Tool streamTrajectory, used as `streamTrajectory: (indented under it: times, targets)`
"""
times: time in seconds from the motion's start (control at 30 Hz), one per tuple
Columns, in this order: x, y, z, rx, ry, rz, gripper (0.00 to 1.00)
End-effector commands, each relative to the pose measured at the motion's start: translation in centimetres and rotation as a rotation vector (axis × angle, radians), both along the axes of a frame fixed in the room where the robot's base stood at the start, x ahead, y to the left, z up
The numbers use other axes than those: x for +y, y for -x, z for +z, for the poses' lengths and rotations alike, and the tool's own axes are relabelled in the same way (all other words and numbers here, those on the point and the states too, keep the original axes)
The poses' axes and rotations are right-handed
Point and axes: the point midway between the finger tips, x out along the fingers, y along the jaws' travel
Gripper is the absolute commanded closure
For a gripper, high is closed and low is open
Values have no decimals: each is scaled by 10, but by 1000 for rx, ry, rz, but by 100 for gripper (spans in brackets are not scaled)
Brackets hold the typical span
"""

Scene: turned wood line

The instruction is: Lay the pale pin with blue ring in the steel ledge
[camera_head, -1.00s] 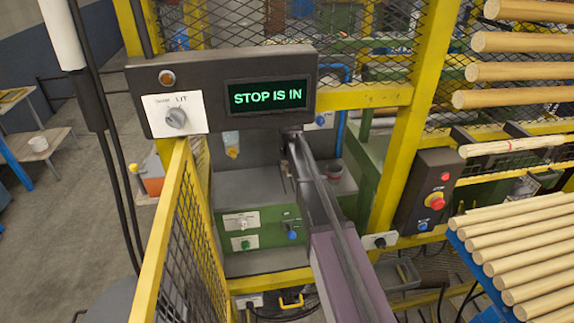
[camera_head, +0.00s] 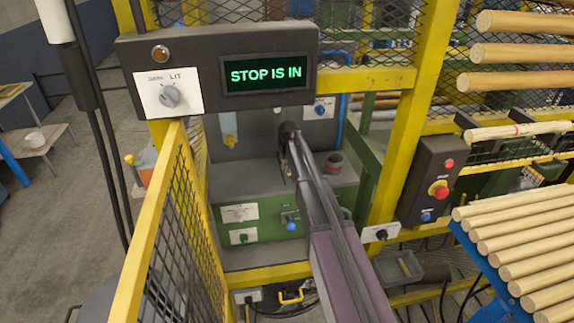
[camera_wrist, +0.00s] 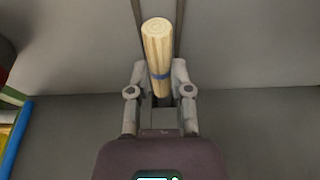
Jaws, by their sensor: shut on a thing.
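The pale pin with blue ring (camera_wrist: 157,48) is between the two fingers of my gripper (camera_wrist: 160,85) in the wrist view. My gripper is shut on it near the blue band, and its round end points up toward the camera. In the head view my arm reaches into the yellow-framed bay, and my gripper is mostly hidden behind the arm. In the wrist view two dark parallel edges run behind the pin on a grey surface; I cannot tell whether they belong to the steel ledge. Whether the pin touches anything below is hidden.
Yellow posts (camera_head: 412,130) and a mesh panel (camera_head: 180,240) flank my arm. A sign box (camera_head: 215,85) hangs above. Pale rods (camera_head: 530,245) lie at right.

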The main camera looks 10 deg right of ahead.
Motion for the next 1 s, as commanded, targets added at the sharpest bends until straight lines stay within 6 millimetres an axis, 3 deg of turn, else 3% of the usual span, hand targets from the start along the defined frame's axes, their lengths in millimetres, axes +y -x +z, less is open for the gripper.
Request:
streamTrajectory:
  times: [0.23,0.73,0.77,0.87,0.9,1.0]
  targets:
    - [0,0,-15,0,0,0,97]
    - [1,0,-18,0,0,1,97]
    - [1,0,-18,0,0,1,67]
    - [1,0,-18,0,0,1,37]
    - [1,0,-18,0,0,1,33]
    - [1,0,-18,0,0,1,33]
